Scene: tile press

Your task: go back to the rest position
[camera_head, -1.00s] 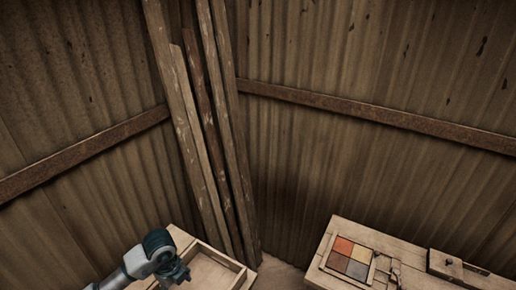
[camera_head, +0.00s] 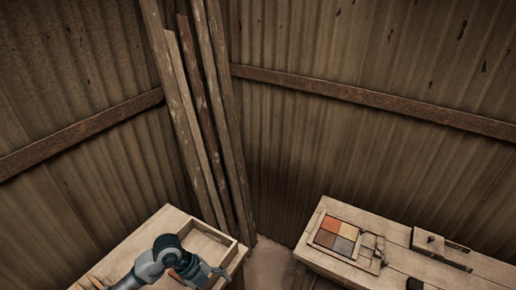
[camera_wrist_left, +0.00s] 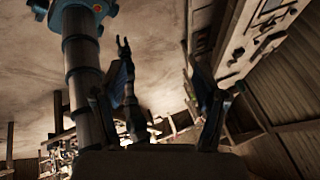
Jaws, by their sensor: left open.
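My left gripper (camera_head: 207,275) is at the bottom of the head view, over the left wooden bench and in front of a shallow wooden tray (camera_head: 236,250). In the left wrist view its two fingers (camera_wrist_left: 160,85) stand wide apart, with nothing held between them. A small reddish patch shows beside the gripper in the head view, partly hidden by it. My right gripper does not show in the head view. A dark forked shape behind the fingers in the left wrist view is unclear.
A right bench (camera_head: 310,252) bears a wooden frame with coloured tiles (camera_head: 335,237) and a wooden block with a dark bar (camera_head: 428,241). Planks (camera_head: 215,120) lean in the corner against corrugated walls (camera_head: 350,120). A floor gap separates the benches.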

